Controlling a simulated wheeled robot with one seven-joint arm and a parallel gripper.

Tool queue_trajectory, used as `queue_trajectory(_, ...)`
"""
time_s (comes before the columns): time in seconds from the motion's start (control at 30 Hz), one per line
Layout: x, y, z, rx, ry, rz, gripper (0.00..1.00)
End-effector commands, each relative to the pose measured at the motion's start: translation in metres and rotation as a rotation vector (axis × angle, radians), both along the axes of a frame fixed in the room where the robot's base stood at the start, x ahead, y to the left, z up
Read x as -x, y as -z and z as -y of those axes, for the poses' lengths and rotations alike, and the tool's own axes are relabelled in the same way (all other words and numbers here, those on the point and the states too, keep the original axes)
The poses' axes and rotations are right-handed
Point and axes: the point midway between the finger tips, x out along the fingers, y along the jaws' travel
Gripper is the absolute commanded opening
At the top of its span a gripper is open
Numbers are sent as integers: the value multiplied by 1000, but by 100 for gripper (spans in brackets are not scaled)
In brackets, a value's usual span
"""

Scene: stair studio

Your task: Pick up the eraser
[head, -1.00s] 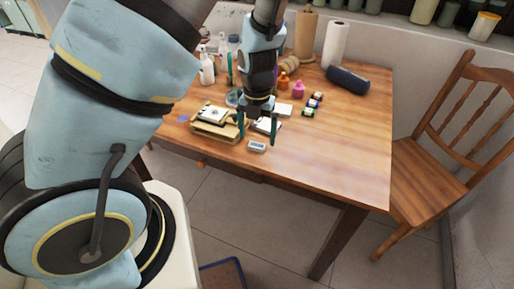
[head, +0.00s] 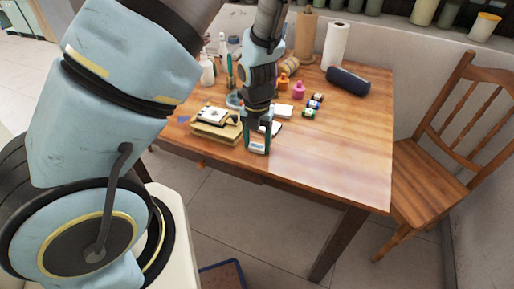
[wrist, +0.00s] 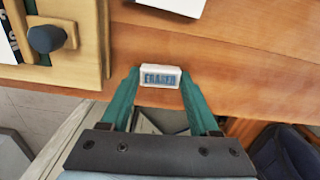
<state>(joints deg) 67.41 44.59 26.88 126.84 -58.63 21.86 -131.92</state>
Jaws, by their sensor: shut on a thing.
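The eraser (wrist: 161,76) is a small white block with a blue label reading "ERASER". In the wrist view it sits between the tips of my gripper (wrist: 159,84), whose green fingers touch its two ends. In the head view the eraser (head: 257,147) shows between the fingers of my gripper (head: 257,148), near the table's front edge. My gripper is shut on it. I cannot tell whether the eraser is still touching the table.
A wooden box (head: 214,133) with items on it stands just left of my gripper. White paper (head: 283,111) and small bottles (head: 299,90) lie behind. A wooden chair (head: 440,150) stands at the right.

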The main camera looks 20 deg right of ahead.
Motion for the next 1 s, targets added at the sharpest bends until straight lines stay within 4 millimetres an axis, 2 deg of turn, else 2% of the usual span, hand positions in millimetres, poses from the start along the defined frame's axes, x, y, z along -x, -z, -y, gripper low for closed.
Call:
queue_trajectory(0.03,0,0,0,0,0,0,36)
queue_trajectory(0.27,0,0,0,0,0,0,10)
queue_trajectory(0.57,0,-5,0,1,1,0,8)
queue_trajectory(0.67,0,-18,1,2,3,2,8)
queue_trajectory(1.0,0,-82,1,1,2,2,8)
